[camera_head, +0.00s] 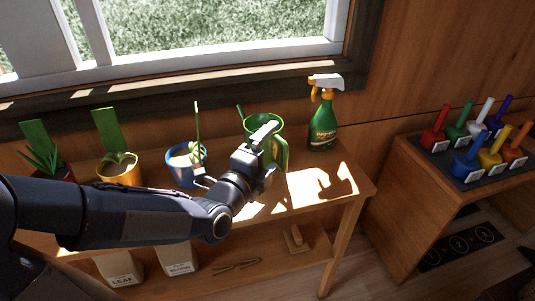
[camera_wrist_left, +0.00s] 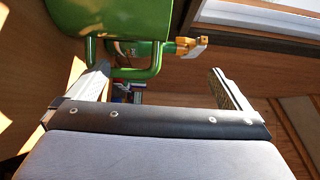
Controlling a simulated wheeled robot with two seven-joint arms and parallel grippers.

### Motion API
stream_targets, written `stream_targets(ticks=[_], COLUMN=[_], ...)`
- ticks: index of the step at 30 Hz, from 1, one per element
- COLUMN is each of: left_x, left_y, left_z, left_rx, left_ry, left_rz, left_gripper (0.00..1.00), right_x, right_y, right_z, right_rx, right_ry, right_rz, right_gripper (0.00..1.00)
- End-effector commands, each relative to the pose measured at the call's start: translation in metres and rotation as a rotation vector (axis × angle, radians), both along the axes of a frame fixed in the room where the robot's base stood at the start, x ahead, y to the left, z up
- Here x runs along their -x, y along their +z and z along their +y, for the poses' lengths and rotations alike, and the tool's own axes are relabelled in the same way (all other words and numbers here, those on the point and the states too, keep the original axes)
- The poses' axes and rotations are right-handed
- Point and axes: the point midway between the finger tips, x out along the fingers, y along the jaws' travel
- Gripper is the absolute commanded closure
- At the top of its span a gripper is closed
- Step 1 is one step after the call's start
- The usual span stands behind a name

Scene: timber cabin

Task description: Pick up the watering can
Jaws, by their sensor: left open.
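The green watering can (camera_head: 262,122) stands on the wooden table below the window, partly hidden behind my left gripper. Its handle (camera_head: 284,152) shows just right of the gripper, and its spout points up and left. My left gripper (camera_head: 268,140) is open at the near side of the can. In the left wrist view the can's green body (camera_wrist_left: 125,18) fills the upper left, with the handle loop (camera_wrist_left: 135,72) hanging below it. The handle shows beside the left finger and partly across the gap between my fingers (camera_wrist_left: 165,88). I cannot tell whether they touch. My right gripper is out of view.
A green spray bottle (camera_head: 322,122) stands right of the can. A blue pot (camera_head: 183,172) and a yellow pot (camera_head: 118,172) with plants stand left, near my forearm. A lower shelf holds white boxes (camera_head: 178,260). A second table (camera_head: 405,185) carries several coloured tools.

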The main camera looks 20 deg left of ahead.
Motion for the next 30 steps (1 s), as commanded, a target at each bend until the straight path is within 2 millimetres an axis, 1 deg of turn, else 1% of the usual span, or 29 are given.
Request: stream_targets(ticks=[1,4,7,9,14,16,21,24,27,30], left_x=[0.0,0.0,0.0,-0.01,-0.019,-0.026,-0.054,-0.066,-0.072,-0.074], left_y=[-0.02,-0.041,-0.055,-0.048,-0.048,-0.049,-0.049,-0.048,-0.047,-0.047], left_z=[0.0,0.0,0.0,-0.002,-0.004,-0.006,-0.012,-0.014,-0.015,-0.016], left_rx=[-0.001,0.0,0.0,0.001,0.003,0.002,0.002,0.003,0.004,0.003], left_ry=[0.0,0.0,0.0,0.0,0.0,-0.001,-0.001,-0.001,-0.001,-0.001], left_rz=[0.007,0.007,0.005,0.0,0.002,0.004,0.002,0.002,0.002,0.003], left_gripper=[0.0,0.0,0.0,0.0,0.0,0.0,0.0,0.0,0.0,0.0], right_x=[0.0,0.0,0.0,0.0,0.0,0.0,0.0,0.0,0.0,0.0], right_y=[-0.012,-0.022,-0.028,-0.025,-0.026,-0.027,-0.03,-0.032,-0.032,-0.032], right_z=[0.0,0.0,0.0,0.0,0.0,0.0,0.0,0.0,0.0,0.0], right_rx=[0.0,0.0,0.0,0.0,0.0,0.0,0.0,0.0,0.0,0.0], right_ry=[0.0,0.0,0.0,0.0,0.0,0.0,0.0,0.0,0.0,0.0], right_rz=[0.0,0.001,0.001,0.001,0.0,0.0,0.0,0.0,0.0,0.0], right_gripper=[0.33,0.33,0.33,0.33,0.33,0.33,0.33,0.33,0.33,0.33])
